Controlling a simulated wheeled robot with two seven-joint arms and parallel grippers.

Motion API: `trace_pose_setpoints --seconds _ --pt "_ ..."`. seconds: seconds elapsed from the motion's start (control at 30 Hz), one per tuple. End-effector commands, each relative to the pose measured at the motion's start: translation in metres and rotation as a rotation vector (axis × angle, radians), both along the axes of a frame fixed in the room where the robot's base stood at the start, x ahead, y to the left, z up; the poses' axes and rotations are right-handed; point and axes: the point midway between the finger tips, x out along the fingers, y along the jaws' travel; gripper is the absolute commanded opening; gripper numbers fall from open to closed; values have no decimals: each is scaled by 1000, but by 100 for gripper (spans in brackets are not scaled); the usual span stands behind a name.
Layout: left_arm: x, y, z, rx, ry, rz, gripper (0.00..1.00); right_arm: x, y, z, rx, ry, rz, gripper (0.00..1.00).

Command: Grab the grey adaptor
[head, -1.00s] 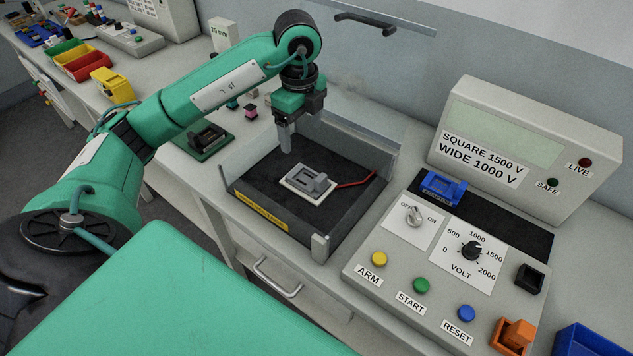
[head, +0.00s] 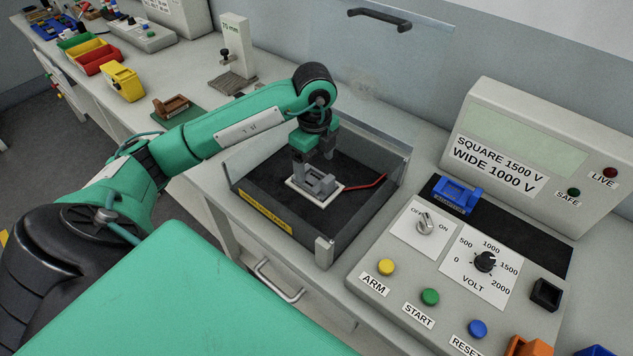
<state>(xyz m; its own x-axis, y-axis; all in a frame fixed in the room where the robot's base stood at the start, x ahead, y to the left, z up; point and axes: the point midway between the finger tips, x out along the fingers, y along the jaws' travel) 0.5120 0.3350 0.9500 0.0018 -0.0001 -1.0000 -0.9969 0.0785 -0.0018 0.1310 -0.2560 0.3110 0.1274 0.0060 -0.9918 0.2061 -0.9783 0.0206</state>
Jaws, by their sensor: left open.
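The grey adaptor (head: 320,185) sits on a white base plate (head: 334,192) inside the dark, low-walled test box (head: 270,199). A red lead runs from the plate to the right. My left gripper (head: 312,166) points down right over the adaptor, with its fingers at the adaptor's far left side. It is open. I cannot tell whether the fingers touch the adaptor, since grey finger and grey adaptor overlap in the picture. My right gripper is not in view.
A control panel with a blue adaptor (head: 453,194), knobs and buttons stands to the right.

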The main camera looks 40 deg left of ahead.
Motion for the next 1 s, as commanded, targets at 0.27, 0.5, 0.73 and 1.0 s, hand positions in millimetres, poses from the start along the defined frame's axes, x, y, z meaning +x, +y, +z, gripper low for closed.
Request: trace_pose_setpoints --seconds 0.27,0.5,0.73,1.0 --pt "-1 1 -37 -1 6 1 80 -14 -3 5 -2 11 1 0" --pt "0 1 -51 0 1 1 80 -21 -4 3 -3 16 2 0" --pt "0 1 -51 0 1 0 62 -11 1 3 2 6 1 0" --pt "0 1 -50 0 0 0 26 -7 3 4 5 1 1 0"
